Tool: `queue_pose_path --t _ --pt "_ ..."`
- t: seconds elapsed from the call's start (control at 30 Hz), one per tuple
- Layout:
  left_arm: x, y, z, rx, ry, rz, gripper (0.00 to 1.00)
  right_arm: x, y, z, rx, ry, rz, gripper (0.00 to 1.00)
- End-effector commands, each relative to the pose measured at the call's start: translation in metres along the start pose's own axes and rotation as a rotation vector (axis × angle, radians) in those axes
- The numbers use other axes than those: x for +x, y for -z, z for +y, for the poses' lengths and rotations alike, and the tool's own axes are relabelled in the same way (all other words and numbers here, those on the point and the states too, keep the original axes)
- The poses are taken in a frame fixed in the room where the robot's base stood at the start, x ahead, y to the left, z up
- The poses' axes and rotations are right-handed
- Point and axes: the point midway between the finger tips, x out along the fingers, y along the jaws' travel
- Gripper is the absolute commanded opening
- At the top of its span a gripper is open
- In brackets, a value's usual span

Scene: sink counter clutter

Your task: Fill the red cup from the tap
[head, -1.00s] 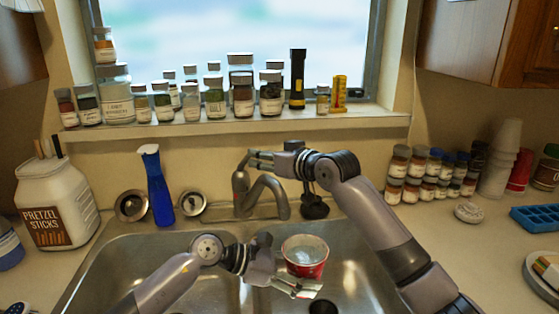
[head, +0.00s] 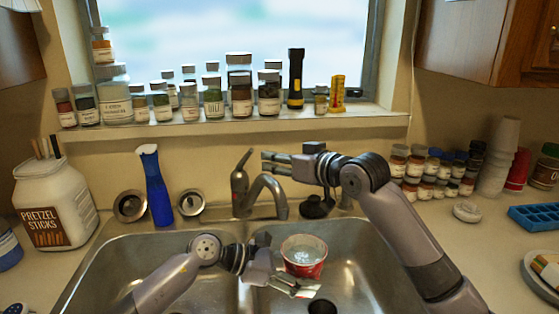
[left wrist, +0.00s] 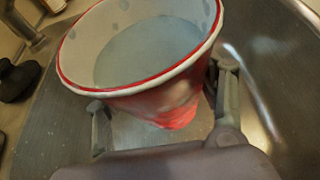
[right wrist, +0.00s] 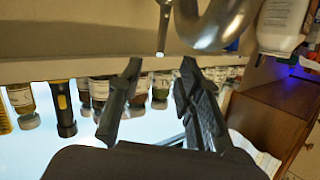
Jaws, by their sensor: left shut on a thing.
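The red cup (head: 304,270) with a white rim stands upright in the sink, just in front of the tap spout. Clear liquid shows inside it, also in the left wrist view (left wrist: 150,85). My left gripper (head: 298,286) is shut on the cup, with a finger at either side of its lower body. The tap (head: 266,190) has a curved metal spout and an upright lever (head: 243,162); no stream of water is visible. My right gripper (head: 268,162) is open and empty, to the right of the lever and apart from it.
Jars and a torch (head: 296,79) line the window sill. Stacked spice jars (head: 430,172) stand on the right counter. The left sink basin (head: 150,255) is mostly free.

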Motion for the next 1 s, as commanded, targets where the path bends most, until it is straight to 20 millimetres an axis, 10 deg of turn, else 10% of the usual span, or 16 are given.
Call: queue_pose_path --t 1.0 --pt "-0.007 -0.052 -0.026 0.000 0.001 0.000 0.52 -0.011 0.048 -0.007 0.000 0.000 0.000 0.33"
